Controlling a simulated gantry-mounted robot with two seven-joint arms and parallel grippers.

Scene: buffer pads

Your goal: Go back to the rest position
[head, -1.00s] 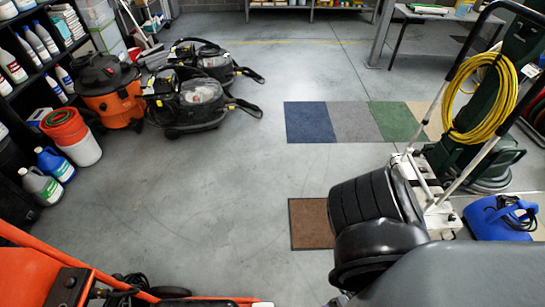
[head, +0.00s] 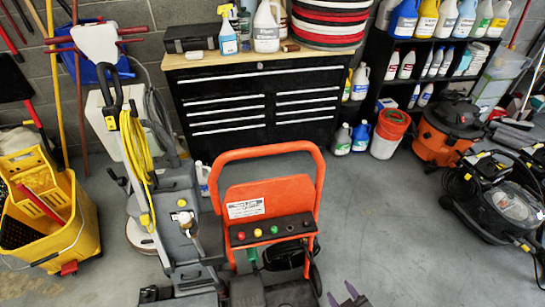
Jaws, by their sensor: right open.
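My right gripper (head: 344,296) just enters at the bottom edge, right of the orange machine. Its two purplish fingertips stand apart with grey floor between them, and nothing shows between them. The rest of that arm is cut off by the frame. My left gripper is not in view. A stack of red, black and white round pads (head: 318,22) lies on the wooden top of the black tool chest (head: 262,108) at the back, far from the gripper.
The orange-framed machine (head: 268,200) and a grey floor machine (head: 180,215) with a yellow cord stand close in front. A yellow mop bucket (head: 55,228) is at left. An orange vacuum (head: 440,135) and black machine (head: 490,200) are at right. Floor (head: 400,220) between is clear.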

